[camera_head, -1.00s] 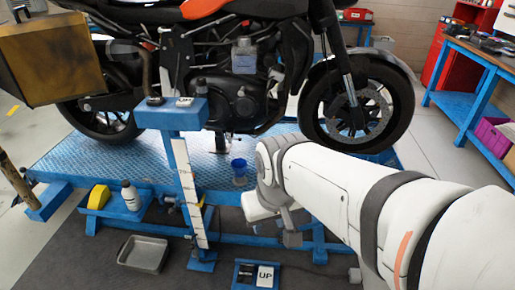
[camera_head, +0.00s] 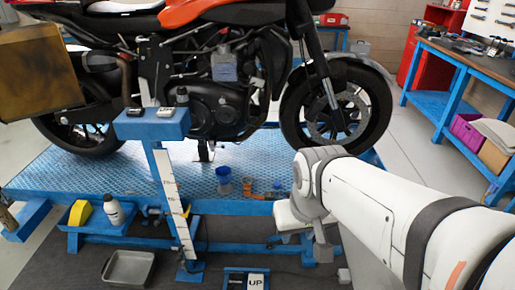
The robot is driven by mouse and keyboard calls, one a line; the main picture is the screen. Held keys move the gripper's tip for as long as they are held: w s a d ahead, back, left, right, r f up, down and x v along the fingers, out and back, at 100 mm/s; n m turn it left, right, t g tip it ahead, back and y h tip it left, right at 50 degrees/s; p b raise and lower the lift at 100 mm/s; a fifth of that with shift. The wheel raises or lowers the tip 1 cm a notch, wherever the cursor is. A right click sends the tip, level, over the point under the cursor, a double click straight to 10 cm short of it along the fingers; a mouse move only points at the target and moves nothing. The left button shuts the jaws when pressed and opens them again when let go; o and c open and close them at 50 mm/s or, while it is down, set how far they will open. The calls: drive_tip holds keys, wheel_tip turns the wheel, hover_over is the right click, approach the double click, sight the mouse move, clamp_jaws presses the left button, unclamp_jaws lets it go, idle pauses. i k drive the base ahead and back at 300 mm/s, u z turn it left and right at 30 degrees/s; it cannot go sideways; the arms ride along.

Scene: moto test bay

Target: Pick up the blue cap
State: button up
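I cannot pick out the blue cap for certain. A small blue item (camera_head: 277,185) lies on the blue lift platform (camera_head: 120,170), near its front edge, just left of my wrist. It is too small to make out its shape. A blue cup-like container (camera_head: 224,178) stands farther left on the platform. Small orange items (camera_head: 258,193) lie between the two. My gripper (camera_head: 322,252) hangs at the end of my white arm, in front of the platform edge and right of these items. Its fingers are not clear, so its opening cannot be told.
A motorcycle (camera_head: 215,105) stands on the platform behind the small items. A blue post (camera_head: 165,190) with a small shelf (camera_head: 152,123) rises on the left. A white bottle (camera_head: 113,211) and grey tray (camera_head: 129,268) are lower left. A blue workbench (camera_head: 460,60) is at right.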

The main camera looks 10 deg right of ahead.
sight(277, 185)
drive_tip(key=u, duration=0.05)
drive_tip(key=i, duration=1)
drive_tip(key=z, duration=0.05)
